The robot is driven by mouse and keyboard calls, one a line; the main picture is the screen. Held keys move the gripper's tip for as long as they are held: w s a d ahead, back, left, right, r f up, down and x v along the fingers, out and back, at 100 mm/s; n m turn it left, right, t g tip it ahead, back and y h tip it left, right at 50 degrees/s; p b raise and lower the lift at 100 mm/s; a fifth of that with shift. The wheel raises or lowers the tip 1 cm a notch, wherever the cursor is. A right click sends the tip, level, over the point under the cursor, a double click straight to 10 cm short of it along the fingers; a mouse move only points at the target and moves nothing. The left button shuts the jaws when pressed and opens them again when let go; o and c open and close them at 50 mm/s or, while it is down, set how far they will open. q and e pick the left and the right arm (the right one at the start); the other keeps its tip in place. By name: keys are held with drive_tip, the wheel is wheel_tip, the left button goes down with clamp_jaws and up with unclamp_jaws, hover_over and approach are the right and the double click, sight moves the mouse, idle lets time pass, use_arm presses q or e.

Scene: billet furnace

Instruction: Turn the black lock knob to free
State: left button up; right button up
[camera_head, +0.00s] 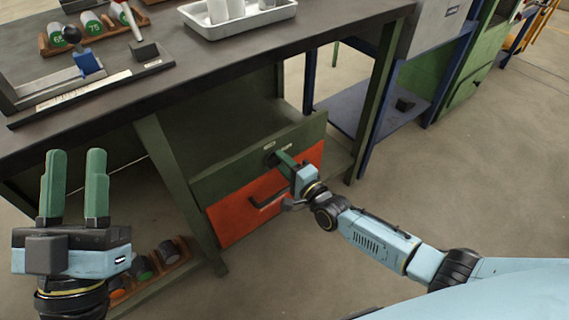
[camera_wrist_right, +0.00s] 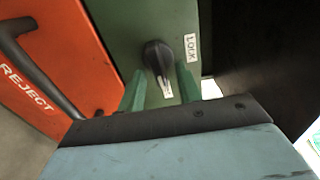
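The black lock knob (camera_wrist_right: 157,58) sits on a green drawer front. In the right wrist view its narrow end points down, with a white "LOCK" label (camera_wrist_right: 190,47) to its right. A second small label (camera_wrist_right: 168,90) by the narrow end is partly hidden and unreadable. My right gripper (camera_wrist_right: 161,78) is open, its green fingers apart on either side of the knob's lower end; I cannot tell if they touch it. In the head view my right gripper (camera_head: 279,157) covers part of the knob. My left gripper (camera_head: 76,155) is open, empty and raised at the left.
Below the green drawer is an orange "REJECT" drawer (camera_head: 236,215) with a black handle (camera_head: 268,200). The dark bench top (camera_head: 200,65) above holds a white tray (camera_head: 240,23) and a rack of cylinders. A low rack (camera_head: 150,270) stands under the bench. The floor right is clear.

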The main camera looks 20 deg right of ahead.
drive_tip(key=shift+s, duration=0.1)
